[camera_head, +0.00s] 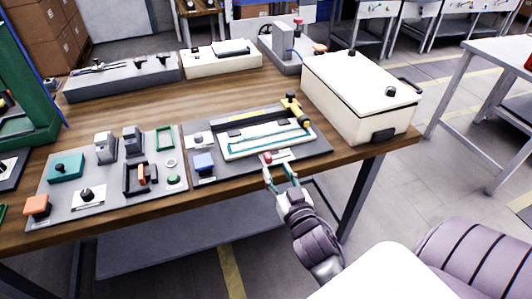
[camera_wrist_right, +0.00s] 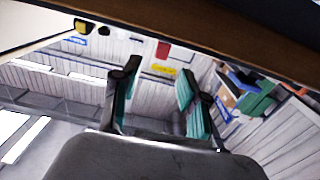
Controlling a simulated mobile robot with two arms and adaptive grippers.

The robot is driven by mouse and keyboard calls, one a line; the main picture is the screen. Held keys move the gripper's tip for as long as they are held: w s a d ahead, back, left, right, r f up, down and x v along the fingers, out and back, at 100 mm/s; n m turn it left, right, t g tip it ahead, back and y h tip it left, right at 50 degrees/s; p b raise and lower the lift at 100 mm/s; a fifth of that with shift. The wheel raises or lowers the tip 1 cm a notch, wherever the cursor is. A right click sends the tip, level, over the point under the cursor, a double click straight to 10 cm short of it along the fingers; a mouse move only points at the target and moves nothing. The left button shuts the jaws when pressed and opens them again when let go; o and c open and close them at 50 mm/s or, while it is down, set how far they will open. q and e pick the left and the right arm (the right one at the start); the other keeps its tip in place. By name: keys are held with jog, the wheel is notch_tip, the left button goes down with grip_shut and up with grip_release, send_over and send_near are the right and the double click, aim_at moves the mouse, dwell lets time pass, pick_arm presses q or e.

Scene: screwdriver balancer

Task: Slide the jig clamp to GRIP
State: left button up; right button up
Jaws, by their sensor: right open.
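A jig panel (camera_head: 318,147) lies near the front edge of the wooden table. It carries a white tray with a teal outline (camera_head: 240,147) and a small white plate with a red knob (camera_head: 268,157) at its front. The red knob looks like the clamp's handle; its labels are too small to read. My right gripper (camera_head: 280,173) is open and empty, at the table's front edge just in front of the red knob. In the right wrist view, its teal-padded fingers (camera_wrist_right: 158,98) stand apart with nothing between them. My left gripper is not in view.
A yellow-and-black tool (camera_head: 294,109) stands at the panel's back right. Left is another panel (camera_head: 58,190) with several fixtures. A large white box (camera_head: 345,90) stands right. The table edge (camera_wrist_right: 250,40) crosses the top of the wrist view.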

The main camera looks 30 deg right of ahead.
aim_at(270, 159)
jog(key=x, duration=0.7)
jog(key=shift+w, duration=0.25)
grip_shut()
jog(key=shift+p, duration=0.3)
